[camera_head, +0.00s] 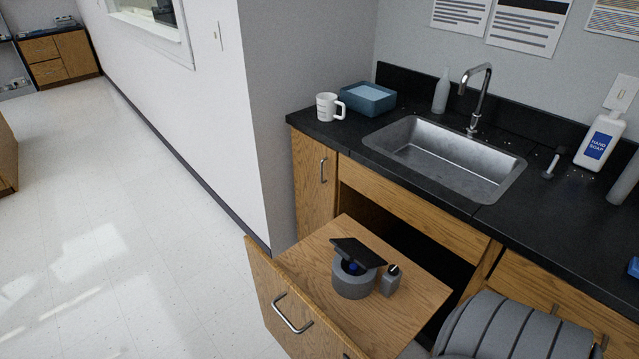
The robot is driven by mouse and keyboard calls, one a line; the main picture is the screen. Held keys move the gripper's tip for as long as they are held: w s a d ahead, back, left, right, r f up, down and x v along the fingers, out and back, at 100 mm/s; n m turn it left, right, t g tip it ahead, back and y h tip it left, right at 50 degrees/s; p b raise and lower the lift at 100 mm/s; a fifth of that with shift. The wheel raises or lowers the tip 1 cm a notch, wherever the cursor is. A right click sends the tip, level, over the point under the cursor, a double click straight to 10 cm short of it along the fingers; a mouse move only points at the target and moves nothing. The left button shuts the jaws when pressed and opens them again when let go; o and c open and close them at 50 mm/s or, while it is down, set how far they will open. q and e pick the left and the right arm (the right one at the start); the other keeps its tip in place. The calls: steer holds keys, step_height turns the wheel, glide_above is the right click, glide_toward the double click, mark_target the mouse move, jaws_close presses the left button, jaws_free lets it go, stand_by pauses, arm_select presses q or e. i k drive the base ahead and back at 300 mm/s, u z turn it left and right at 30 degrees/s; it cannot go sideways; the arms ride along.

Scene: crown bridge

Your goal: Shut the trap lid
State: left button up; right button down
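The trap (353,280) is a grey round body on the pulled-out wooden drawer board under the sink. Its black lid (357,253) is tilted up and stands open above the body. A small blue part (352,267) shows in the gap between lid and body. A small grey block (391,281) with a dark, light-tipped top sits right beside the body; I cannot tell whether it is joined to it. Neither of my grippers is in view.
The drawer front with its metal handle (292,314) sticks out toward the floor. Above are the sink (443,155), white mug (329,107), blue tray (367,99) and soap bottle (599,139). A grey ribbed shape (513,328) fills the lower right. Floor on the left is clear.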

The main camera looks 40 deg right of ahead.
mark_target(350, 249)
steer(key=u, duration=1.15)
steer(key=k, duration=0.8)
steer(key=z, duration=1.55)
steer(key=i, duration=0.45)
steer(key=u, duration=0.05)
